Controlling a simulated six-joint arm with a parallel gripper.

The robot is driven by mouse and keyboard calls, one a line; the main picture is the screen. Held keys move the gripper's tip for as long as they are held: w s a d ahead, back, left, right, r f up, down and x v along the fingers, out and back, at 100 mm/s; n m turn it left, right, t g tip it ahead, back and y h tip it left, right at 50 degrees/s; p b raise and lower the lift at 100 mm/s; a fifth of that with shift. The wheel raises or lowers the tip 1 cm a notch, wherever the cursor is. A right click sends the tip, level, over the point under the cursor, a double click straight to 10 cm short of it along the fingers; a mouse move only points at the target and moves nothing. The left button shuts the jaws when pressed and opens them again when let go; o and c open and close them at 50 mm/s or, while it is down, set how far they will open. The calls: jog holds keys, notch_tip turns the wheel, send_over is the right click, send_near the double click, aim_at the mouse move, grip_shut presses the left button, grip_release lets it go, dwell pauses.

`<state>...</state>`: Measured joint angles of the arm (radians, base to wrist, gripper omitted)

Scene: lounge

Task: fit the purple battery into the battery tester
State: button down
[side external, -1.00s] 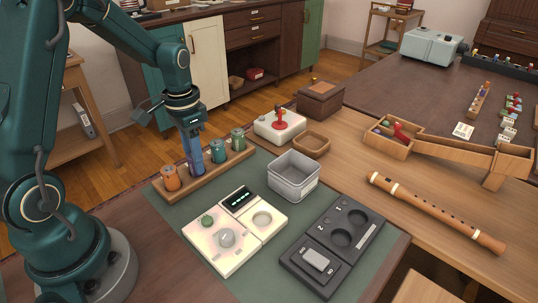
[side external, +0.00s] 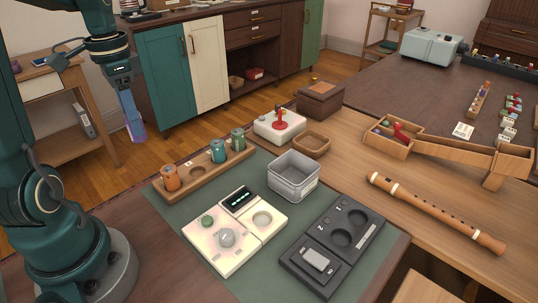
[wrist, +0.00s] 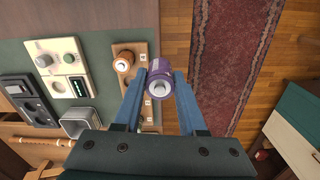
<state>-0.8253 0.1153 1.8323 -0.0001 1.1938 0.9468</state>
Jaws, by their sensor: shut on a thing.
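My gripper (side external: 132,116) is shut on the purple battery (side external: 137,131), raised high and to the left of the work mat, clear of everything. In the wrist view the purple battery (wrist: 160,82) sits between the two blue fingers, its pale end cap facing the camera. The cream device with a lit display, seemingly the battery tester (side external: 211,246), lies on the mat. Its round well (side external: 262,219) looks empty. The wooden battery rack (side external: 203,181) holds an orange battery (side external: 170,178), a teal one (side external: 218,151) and a green one (side external: 238,140), with an empty hole beside the orange one.
A dark device with two round wells (side external: 310,275) lies right of the cream one. A grey metal bin (side external: 293,188) stands behind them, and a joystick box (side external: 267,127) is farther back. A wooden flute (side external: 436,214) lies at right. The air around my gripper is free.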

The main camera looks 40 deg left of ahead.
jog(key=shift+s+a+r, duration=0.25)
jog(key=shift+a+r, duration=0.2)
jog(key=shift+a, duration=0.1)
jog(key=w+d+f+m, duration=0.1)
jog(key=w+d+m, duration=0.35)
jog(key=d, duration=0.55)
jog(key=w+d+f+m, duration=0.1)
jog(key=w+d+m, duration=0.4)
jog(key=d, duration=0.4)
jog(key=d+f+m, duration=0.2)
jog(key=d+m, duration=0.1)
jog(key=d, duration=0.6)
jog(key=shift+n, duration=0.25)
jog(key=shift+s+a+f, duration=0.1)
jog(key=shift+s+f, duration=0.05)
jog(key=shift+f, duration=1.15)
jog(key=shift+s+a+f, duration=0.1)
jog(key=shift+f, duration=1.2)
jog(key=shift+f, duration=0.95)
jog(key=shift+c, duration=2)
grip_release()
